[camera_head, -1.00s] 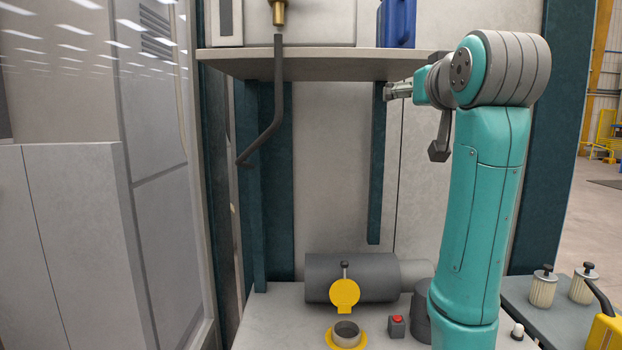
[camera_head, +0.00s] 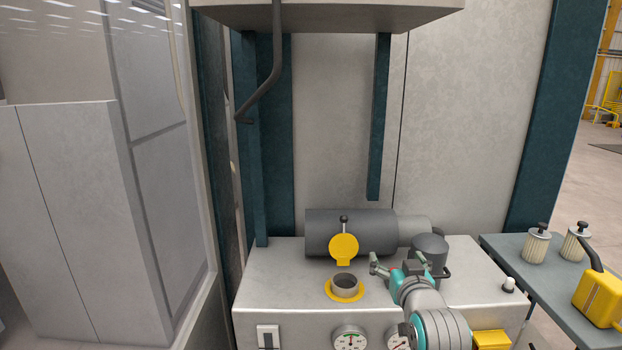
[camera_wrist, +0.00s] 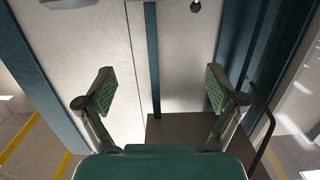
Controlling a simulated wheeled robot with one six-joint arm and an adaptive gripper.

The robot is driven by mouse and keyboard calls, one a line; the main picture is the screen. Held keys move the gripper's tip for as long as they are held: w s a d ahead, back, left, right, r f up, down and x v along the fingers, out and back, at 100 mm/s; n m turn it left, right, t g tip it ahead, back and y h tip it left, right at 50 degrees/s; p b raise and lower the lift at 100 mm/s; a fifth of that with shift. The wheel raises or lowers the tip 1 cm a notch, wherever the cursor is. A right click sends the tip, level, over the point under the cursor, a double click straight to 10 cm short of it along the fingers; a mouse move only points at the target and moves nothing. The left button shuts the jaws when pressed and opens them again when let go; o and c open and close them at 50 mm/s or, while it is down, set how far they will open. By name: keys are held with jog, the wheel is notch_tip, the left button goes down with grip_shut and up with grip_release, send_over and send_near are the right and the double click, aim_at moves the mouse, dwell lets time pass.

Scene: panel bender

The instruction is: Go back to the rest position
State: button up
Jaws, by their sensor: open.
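My gripper (camera_wrist: 160,95) is open and empty in the wrist view, its two fingers spread wide apart with bare panels and a dark post beyond them. In the head view my gripper (camera_head: 397,264) is low over the right part of the machine's top (camera_head: 282,285). It appears near the dark canister (camera_head: 430,247) and to the right of the open filler neck (camera_head: 345,284). I cannot tell whether it touches anything. My arm hides part of the machine's front and the red button's area.
A yellow cap (camera_head: 344,247) stands raised behind the filler neck. A grey motor cylinder (camera_head: 350,232) lies behind it. A shelf (camera_head: 330,17) overhangs above, with a bent dark pipe (camera_head: 262,90). On the right, a side table (camera_head: 545,288) holds two filters (camera_head: 537,245) and a yellow can (camera_head: 602,296).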

jog(key=s+f, duration=2.5)
jog(key=s+r+g, duration=0.1)
jog(key=s, duration=3)
jog(key=shift+s+r+g, duration=0.2)
jog(key=shift+s+g, duration=0.1)
jog(key=shift+g, duration=0.1)
